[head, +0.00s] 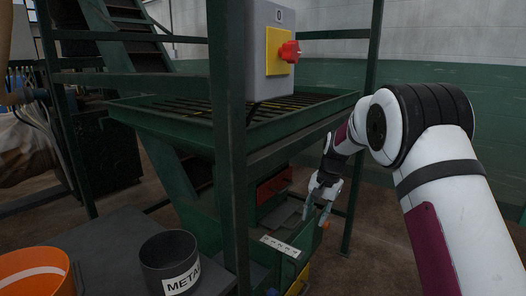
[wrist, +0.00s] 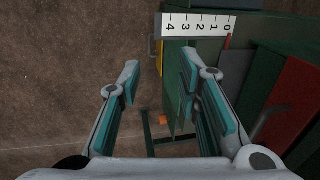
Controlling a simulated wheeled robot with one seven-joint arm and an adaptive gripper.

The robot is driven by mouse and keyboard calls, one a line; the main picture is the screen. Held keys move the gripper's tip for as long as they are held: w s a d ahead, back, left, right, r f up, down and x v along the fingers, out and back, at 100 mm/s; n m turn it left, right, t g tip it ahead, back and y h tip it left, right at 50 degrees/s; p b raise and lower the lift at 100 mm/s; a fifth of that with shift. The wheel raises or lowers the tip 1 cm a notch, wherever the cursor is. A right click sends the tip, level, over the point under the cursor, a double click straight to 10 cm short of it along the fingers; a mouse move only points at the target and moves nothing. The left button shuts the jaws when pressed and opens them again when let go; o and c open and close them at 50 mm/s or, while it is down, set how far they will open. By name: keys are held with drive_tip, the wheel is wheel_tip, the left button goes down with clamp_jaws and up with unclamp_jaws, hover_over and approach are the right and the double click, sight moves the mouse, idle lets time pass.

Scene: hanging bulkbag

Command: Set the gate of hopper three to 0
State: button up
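A white scale plate (head: 280,246) lies on green metalwork low beside the frame. In the wrist view the scale (wrist: 198,24) reads 4 to 0 from left to right. A thin red pointer mark (wrist: 228,41) stands just under the 0. A yellow piece (wrist: 157,52) shows at the scale's left end; I cannot tell if it is the gate's handle. My gripper (head: 317,211) is just right of and above the scale plate. In the wrist view my gripper (wrist: 160,80) has its fingers apart with nothing held between them. No hopper number is readable.
A green post (head: 228,150) stands left of the scale. A grey switch box (head: 268,50) with a red knob hangs above. A grated green tray (head: 240,110) is behind. A dark bin marked METAL (head: 168,262) and an orange bucket (head: 36,275) stand at lower left.

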drive_tip(key=s+r+n, duration=0.2)
drive_tip(key=s+r, duration=0.7)
drive_tip(key=s, duration=0.3)
drive_tip(key=s+r+n, duration=0.1)
drive_tip(key=s+r, duration=0.8)
drive_tip(key=s, duration=0.3)
drive_tip(key=s+d+f+n+g+h, duration=0.1)
drive_tip(key=s+f+n, duration=0.1)
drive_tip(key=s, duration=1.3)
drive_tip(key=s+d+f+n+h, duration=0.1)
drive_tip(key=s+d+f+n, duration=0.1)
drive_tip(key=s, duration=1.3)
wheel_tip(320, 180, up, 33)
drive_tip(key=t+p, duration=0.4)
drive_tip(key=p, duration=2.7)
drive_tip(key=shift+d+r, duration=0.1)
